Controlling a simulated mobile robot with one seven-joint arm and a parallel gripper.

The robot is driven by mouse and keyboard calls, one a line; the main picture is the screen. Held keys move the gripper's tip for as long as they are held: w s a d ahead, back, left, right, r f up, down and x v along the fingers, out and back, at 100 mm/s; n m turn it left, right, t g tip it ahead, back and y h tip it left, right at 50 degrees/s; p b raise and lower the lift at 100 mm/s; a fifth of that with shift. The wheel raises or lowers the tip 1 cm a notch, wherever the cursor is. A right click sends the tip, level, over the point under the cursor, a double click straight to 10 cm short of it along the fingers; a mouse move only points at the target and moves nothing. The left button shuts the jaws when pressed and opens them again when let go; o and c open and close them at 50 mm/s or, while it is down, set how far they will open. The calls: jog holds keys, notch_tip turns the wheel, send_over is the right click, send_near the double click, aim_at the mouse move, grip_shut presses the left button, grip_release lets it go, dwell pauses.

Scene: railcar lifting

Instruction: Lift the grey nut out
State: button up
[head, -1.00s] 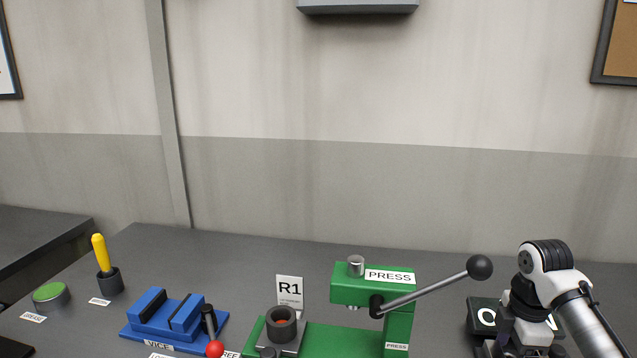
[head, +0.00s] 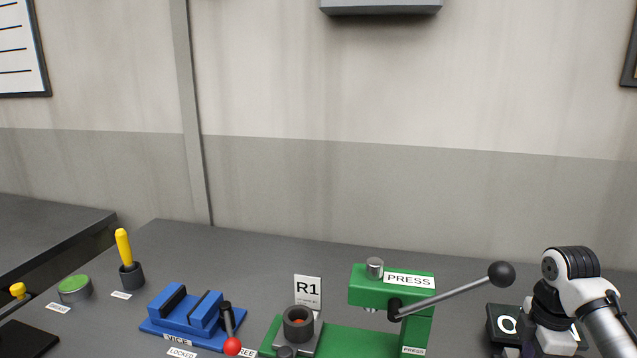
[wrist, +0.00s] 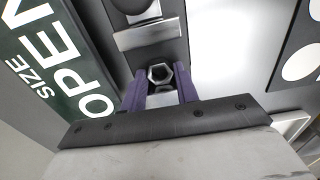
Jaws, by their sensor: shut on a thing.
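The grey nut (wrist: 160,73), a hexagonal ring with a dark hole, sits between the fingertips of my gripper (wrist: 160,84) in the wrist view. The two purple fingers are shut on it from either side. A dark strip with pale metal pieces (wrist: 147,34) lies just beyond the nut. I cannot tell whether the nut is clear of its seat. In the head view my arm stands at the lower right, and its fingertips and the nut are out of sight below the frame.
A green sign reading OPEN SIZE (wrist: 60,70) lies left of the gripper. A dark panel with white discs (wrist: 300,60) is at right. The green press (head: 390,290) with its ball-ended lever, the blue vice (head: 190,315) and a yellow-handled tool (head: 123,247) stand along the bench.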

jog(key=shift+r+p, duration=2.8)
jog(key=shift+r, duration=0.65)
jog(key=shift+f, duration=0.1)
